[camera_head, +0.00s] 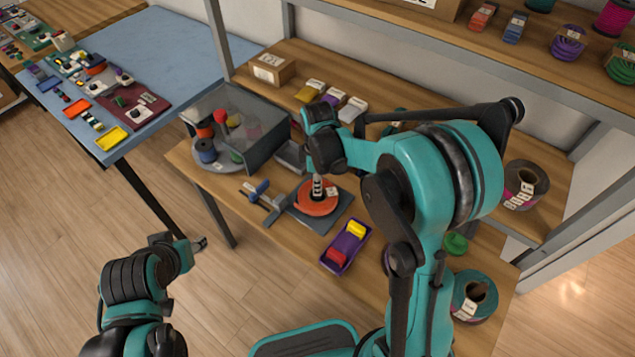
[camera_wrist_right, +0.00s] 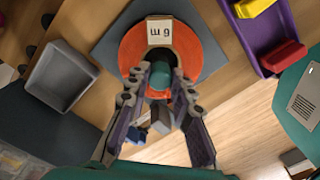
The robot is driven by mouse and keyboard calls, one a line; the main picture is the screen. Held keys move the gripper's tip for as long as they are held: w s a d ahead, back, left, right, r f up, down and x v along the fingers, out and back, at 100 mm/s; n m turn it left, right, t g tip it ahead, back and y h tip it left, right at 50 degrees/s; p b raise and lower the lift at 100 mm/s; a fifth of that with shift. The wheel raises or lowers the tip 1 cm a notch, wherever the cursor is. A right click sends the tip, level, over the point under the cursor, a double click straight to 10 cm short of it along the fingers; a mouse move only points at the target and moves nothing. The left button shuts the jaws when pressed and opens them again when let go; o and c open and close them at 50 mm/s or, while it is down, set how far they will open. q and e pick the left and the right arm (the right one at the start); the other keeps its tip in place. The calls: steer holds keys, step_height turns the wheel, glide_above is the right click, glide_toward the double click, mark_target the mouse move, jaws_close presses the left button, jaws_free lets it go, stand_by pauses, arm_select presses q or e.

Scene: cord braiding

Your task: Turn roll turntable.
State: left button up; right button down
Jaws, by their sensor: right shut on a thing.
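An orange round roll (camera_head: 312,203) with a white label lies flat on a dark square plate (camera_head: 335,215) on the wooden bench. It also shows in the right wrist view (camera_wrist_right: 205,52), where its label reads "6 m". My right gripper (camera_head: 317,188) points down over the roll's middle. In the right wrist view its fingers (camera_wrist_right: 161,78) are closed around a teal knob (camera_wrist_right: 161,73) at the centre; the fingers hide part of it. My left gripper (camera_head: 198,244) is out over the floor at the lower left, apart from the bench, its fingers too small to judge.
A clear-sided grey box (camera_head: 265,150) with spools on a round grey stand (camera_head: 228,165) is left of the plate. A blue-handled clamp (camera_head: 260,192) lies close by. A purple tray (camera_head: 345,247) with red and yellow pieces is in front. Labelled rolls stand at the right.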

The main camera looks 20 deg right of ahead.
steer(key=shift+m, duration=3.4)
steer(key=shift+m+p, duration=0.3)
steer(key=shift+m, duration=9.2)
steer(key=shift+m, duration=0.6)
steer(key=c, duration=1.3)
jaws_free()
